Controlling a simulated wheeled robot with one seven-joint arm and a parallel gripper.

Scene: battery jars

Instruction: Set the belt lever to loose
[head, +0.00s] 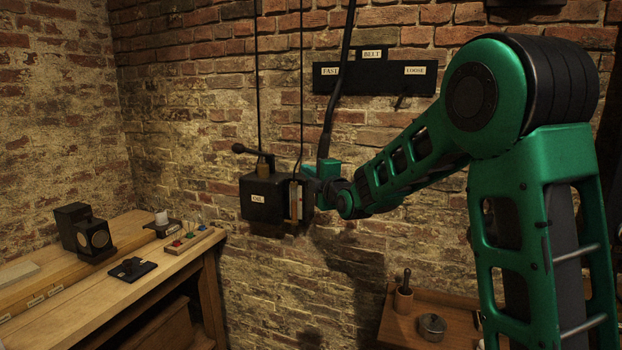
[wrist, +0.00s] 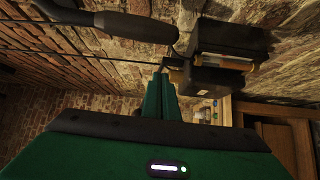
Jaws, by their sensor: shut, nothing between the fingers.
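The belt lever (head: 345,68) is a long dark rod hanging down across a black board (head: 380,87) on the brick wall. It crosses the board just right of the FAST label (head: 330,71), left of the LOOSE label (head: 415,71). Its thick dark handle (head: 326,140) ends just above my gripper (head: 308,172). In the wrist view the handle (wrist: 135,27) lies across the upper left, apart from my fingers. My gripper (wrist: 162,72) is shut and empty, its green fingers together, close to the black oil box. The exact gap to the box is unclear.
The black box labelled OIL (head: 262,199), with a small crank and a gauge, hangs on the wall left of my gripper. Two thin cords (head: 257,80) hang nearby. A workbench (head: 130,270) stands at left, a small wooden table (head: 395,325) at lower right.

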